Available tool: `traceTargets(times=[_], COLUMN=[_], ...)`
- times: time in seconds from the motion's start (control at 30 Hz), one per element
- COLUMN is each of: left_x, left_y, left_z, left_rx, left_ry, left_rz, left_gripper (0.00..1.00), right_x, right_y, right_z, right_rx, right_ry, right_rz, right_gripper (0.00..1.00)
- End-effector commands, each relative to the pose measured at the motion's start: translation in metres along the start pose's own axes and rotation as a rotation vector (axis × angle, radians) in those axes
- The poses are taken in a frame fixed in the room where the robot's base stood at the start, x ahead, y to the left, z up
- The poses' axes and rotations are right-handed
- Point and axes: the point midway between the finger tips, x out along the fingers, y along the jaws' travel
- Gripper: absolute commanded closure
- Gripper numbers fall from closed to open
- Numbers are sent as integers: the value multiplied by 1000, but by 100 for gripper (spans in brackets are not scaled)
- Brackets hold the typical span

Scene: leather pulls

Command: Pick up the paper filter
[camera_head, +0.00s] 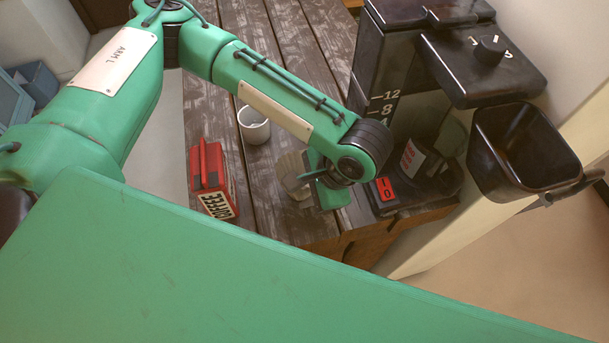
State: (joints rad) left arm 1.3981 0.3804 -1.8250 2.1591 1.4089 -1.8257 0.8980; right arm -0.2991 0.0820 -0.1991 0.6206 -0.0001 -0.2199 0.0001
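The paper filter (290,166) is a pale beige, fluted cup on the wooden table, near its front edge. My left gripper (302,184) is at the filter's right side, pointing down and left, with a grey finger in front of the filter. The gripper hides part of the filter. I cannot tell whether the fingers are open or closed on it, or whether they touch it. My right gripper is not in view.
A red coffee package (208,172) lies left of the filter, and a white mug (254,126) stands behind. A black coffee maker (386,62) stands right, close to my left wrist, its basket (518,165) swung out past the table edge.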

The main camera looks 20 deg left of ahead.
Motion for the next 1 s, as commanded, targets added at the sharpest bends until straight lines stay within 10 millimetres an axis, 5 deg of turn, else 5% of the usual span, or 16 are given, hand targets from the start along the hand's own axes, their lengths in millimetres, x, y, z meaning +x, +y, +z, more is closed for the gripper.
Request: traceTargets(times=[0.1,0.23,0.87,1.0], left_x=[0,0,-1,-15], left_y=[0,0,-1,-4], left_z=[0,0,0,5], left_rx=[0,0,0,-1], left_ry=[0,0,1,3], left_rz=[0,0,-1,0], left_gripper=[74,99,100,100], right_x=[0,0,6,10], right_y=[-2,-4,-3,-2], right_z=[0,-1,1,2], right_rx=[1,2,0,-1], right_ry=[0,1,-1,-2], right_rz=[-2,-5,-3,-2], right_gripper=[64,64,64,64])
